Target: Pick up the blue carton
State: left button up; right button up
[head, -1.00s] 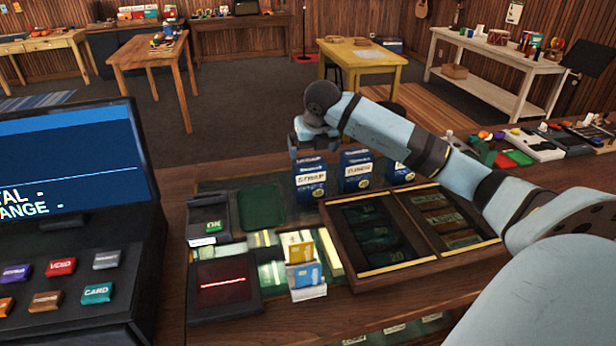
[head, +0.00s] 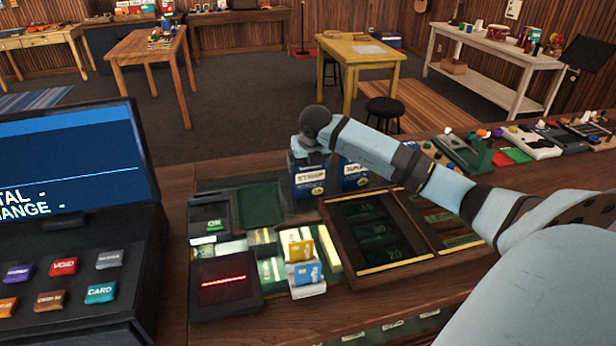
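A blue carton (head: 308,182) with a pale label reading "STRAP" stands upright on the counter behind the wooden cash tray. A second blue carton (head: 355,181) stands just to its right, its top partly covered by my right arm. My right gripper (head: 309,150) points down at the top of the STRAP carton and overlaps it in the picture. Its fingertips are too small and hidden to tell whether they are open, or touch or hold the carton. My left gripper is out of view.
The open cash tray (head: 378,268) lies in front of the cartons. A card stand (head: 303,262), a scanner with a red line (head: 224,286) and a card terminal (head: 209,216) are to the left. A register screen (head: 70,155) fills the left side. A green mat (head: 260,206) is bare.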

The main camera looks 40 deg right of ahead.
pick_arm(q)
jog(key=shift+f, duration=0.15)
pick_arm(e)
jog(key=c, duration=0.4)
jog(key=shift+r, duration=0.15)
